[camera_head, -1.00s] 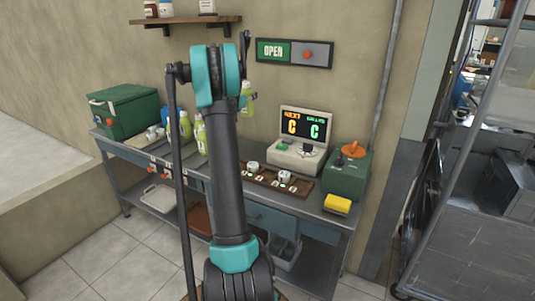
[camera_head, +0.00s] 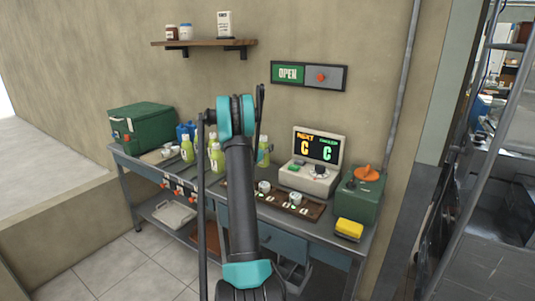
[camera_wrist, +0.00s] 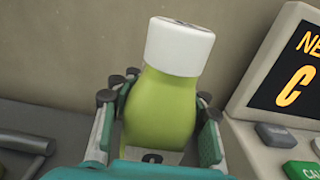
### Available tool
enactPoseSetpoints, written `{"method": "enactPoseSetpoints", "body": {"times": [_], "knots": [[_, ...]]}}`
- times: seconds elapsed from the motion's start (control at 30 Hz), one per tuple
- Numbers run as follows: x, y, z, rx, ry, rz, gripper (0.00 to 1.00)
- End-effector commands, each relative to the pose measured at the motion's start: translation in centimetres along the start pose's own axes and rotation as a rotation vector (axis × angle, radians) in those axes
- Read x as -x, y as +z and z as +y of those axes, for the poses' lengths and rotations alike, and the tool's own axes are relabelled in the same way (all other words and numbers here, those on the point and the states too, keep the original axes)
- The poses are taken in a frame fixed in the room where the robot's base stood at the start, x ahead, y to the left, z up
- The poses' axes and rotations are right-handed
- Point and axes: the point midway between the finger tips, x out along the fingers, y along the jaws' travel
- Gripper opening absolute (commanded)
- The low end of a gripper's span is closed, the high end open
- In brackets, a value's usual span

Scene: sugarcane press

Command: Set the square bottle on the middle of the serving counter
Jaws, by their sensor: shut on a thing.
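My gripper (camera_wrist: 158,120) is shut on a green bottle with a white cap (camera_wrist: 165,95), with a finger on each side of its body. The bottle looks rounded and tilts slightly in the wrist view. In the head view the held bottle (camera_head: 264,152) shows just right of my arm, above the back part of the metal counter (camera_head: 133,156). My arm hides most of the gripper there. I cannot tell whether the bottle's base touches the counter. Several similar green bottles (camera_head: 187,150) stand on the counter left of my arm.
A screen machine (camera_head: 312,165) stands close to the right of the held bottle. A brown tray with cups (camera_head: 290,202) lies in front of it. A green case (camera_head: 145,122) is at the left.

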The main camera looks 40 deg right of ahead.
Motion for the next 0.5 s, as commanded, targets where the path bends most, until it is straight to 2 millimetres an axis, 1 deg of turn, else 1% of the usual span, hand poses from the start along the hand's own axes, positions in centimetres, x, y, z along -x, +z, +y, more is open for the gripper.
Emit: {"method": "enactPoseSetpoints", "body": {"times": [0.3, 0.5], "knots": [[0.0, -3.6, 0.0, 0.000, 0.000, 0.000, 0.00], [0.0, -3.7, 0.0, 0.000, 0.000, 0.000, 0.00]]}}
